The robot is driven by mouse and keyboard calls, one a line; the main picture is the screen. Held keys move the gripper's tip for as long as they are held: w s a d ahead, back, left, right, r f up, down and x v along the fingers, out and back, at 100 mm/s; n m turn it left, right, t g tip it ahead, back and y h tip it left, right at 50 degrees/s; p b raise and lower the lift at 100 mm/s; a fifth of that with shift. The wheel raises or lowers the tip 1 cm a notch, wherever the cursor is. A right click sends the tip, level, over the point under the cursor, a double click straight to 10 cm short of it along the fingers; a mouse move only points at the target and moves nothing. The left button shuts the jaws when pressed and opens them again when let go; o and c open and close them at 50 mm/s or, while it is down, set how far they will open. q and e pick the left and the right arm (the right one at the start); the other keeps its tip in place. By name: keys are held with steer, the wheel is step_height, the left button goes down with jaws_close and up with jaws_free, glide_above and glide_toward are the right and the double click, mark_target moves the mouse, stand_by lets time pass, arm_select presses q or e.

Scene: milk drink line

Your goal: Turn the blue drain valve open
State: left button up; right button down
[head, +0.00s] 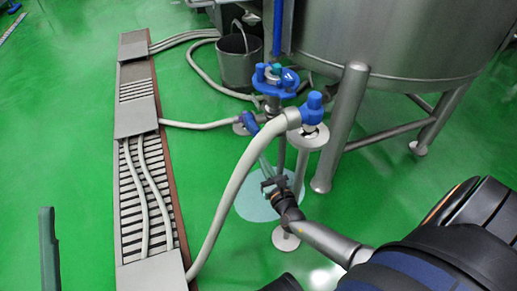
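Blue valve parts stand on pipework beside the steel tank. A blue handwheel (275,80) is at the top, a blue valve body (313,107) is to its lower right, and a small blue lever (250,122) is to its lower left. I cannot tell for sure which one is the drain valve. My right arm comes in from the lower right. Its dark gripper (271,184) is below the small blue lever, near a pale slanting strip that reaches up towards it. Contact and finger opening are too small to tell. My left gripper is not in view.
The steel tank (390,40) stands on legs at the upper right. A long floor drain (135,120) with grates runs down the left, with hoses leading to it. A bucket (238,62) stands behind the valves. A pale round patch (250,205) lies on the green floor.

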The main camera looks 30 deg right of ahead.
mark_target(252, 126)
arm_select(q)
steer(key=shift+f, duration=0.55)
arm_select(e)
steer(key=shift+w+d+r, duration=0.2)
steer(key=shift+w+r, duration=0.65)
steer(key=shift+r, duration=0.15)
steer(key=shift+w+d+r, duration=0.15)
steer(key=shift+w+r, duration=0.65)
steer(key=shift+r, duration=0.15)
